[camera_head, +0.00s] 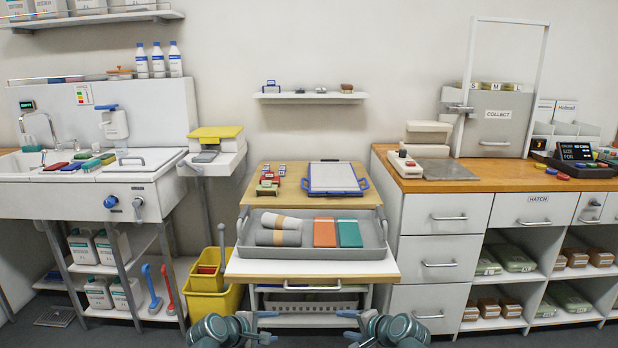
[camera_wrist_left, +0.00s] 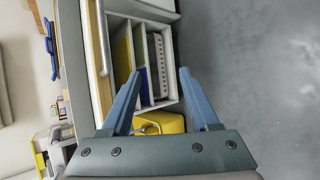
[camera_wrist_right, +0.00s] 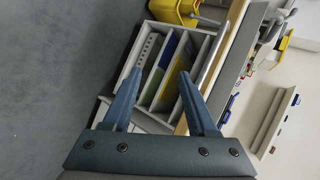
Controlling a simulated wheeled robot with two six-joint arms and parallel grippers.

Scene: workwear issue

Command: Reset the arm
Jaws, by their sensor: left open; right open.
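My left gripper (camera_head: 272,327) is at the bottom of the head view, left of centre, in front of the cart. Its two blue fingers stand apart with nothing between them, as the left wrist view (camera_wrist_left: 160,73) also shows. My right gripper (camera_head: 346,325) is at the bottom, right of centre, at about the same height. Its fingers are also apart and empty in the right wrist view (camera_wrist_right: 160,73). Both grippers look clear of the cart (camera_head: 312,270). Most of each arm is outside the head view.
The cart carries a grey tray (camera_head: 254,253) with rolled cloths, an orange book (camera_head: 325,232) and a green book (camera_head: 349,233). A yellow bucket (camera_head: 212,301) and sink (camera_head: 100,190) are left; a wooden-topped counter (camera_head: 500,180) is right.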

